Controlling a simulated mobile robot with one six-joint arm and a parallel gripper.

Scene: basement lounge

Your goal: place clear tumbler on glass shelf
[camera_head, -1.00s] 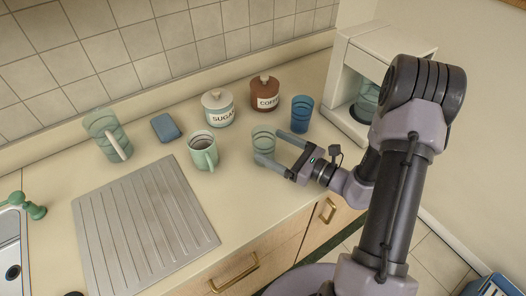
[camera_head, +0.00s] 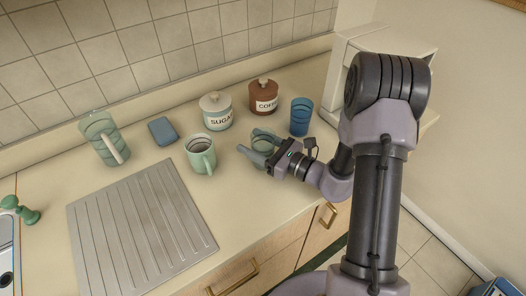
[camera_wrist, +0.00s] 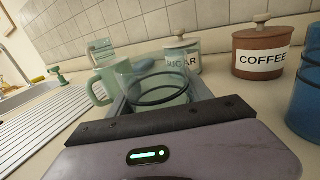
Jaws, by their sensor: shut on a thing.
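The clear tumbler (camera_head: 263,145), greenish with dark rings, is upright at the counter, partly hidden by my gripper (camera_head: 250,142). My gripper's two fingers are shut on its sides. In the wrist view the tumbler (camera_wrist: 160,88) stands between the fingers of my gripper (camera_wrist: 160,96). Whether its base touches the counter is hard to tell. No glass shelf shows in these views.
A green mug (camera_head: 201,155) stands close left of the tumbler and a blue cup (camera_head: 301,116) to its right. Sugar (camera_head: 216,111) and coffee (camera_head: 263,97) jars stand behind. A pitcher (camera_head: 103,138), blue sponge (camera_head: 164,131) and drainboard (camera_head: 140,230) are further left.

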